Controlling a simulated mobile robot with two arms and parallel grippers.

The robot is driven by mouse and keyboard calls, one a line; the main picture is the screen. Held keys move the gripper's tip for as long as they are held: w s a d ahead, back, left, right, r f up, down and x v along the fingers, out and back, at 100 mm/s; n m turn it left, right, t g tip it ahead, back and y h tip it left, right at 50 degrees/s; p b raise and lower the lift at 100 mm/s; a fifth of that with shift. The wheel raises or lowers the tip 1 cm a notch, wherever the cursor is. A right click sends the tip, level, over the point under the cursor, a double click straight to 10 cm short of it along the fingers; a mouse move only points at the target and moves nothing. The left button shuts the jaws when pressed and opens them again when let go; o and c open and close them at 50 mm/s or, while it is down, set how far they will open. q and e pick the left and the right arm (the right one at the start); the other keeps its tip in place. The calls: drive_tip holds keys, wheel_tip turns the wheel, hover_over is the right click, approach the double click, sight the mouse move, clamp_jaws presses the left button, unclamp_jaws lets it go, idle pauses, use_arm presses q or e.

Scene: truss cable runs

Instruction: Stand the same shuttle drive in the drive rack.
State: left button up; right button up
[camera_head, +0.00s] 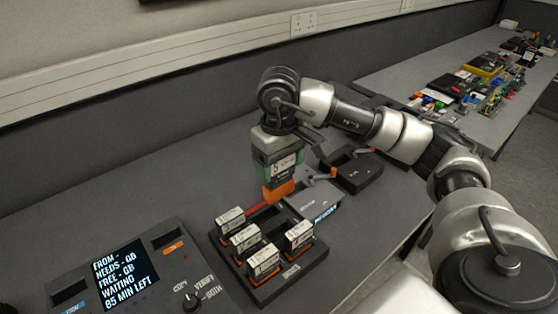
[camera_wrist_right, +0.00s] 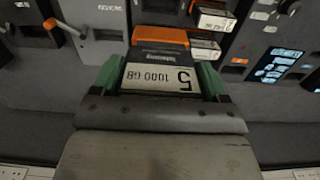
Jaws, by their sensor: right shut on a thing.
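My right gripper (camera_head: 280,174) points down and is shut on the shuttle drive (camera_head: 279,191), a block with an orange end and a pale label. In the right wrist view the label (camera_wrist_right: 158,79) reads "5" and "1000 GB", between the green finger pads. The drive is upright, orange end down, over the back of the dark drive rack (camera_head: 291,272). Several white-labelled drives with orange bases (camera_head: 245,238) stand in the rack's nearer slots. I cannot tell whether the held drive touches the rack. My left gripper is not in view.
A console with a lit screen (camera_head: 125,274) lies at the left; it reads "WAITING" and "85 MIN LEFT". A grey unit (camera_head: 318,202) with an orange lever adjoins the rack's right side. A black lever box (camera_head: 355,175) stands behind it. Another bench (camera_head: 470,80) holds clutter.

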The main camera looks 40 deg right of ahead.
sight(281, 184)
drive_tip(key=f, duration=0.4)
drive_tip(key=s+f+b, duration=0.1)
drive_tip(key=shift+f, duration=0.4)
drive_tip(key=shift+w+f, duration=0.25)
drive_tip(key=shift+f, duration=0.2)
drive_tip(key=shift+s+f+b, duration=0.15)
drive_tip(key=shift+f+b, duration=0.25)
drive_tip(key=shift+f, duration=0.05)
wheel_tip(281, 184, down, 4)
drive_tip(key=b, duration=0.2)
drive_tip(key=shift+f+b, duration=0.2)
drive_tip(key=shift+b, duration=0.15)
use_arm(q)
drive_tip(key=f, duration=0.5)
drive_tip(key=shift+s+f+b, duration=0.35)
drive_tip(key=shift+b, duration=0.05)
use_arm(e)
drive_tip(key=shift+f, duration=0.35)
drive_tip(key=shift+r, duration=0.1)
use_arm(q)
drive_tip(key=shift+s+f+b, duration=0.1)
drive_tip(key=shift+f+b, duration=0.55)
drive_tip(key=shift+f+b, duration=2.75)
use_arm(e)
drive_tip(key=shift+f, duration=2.2)
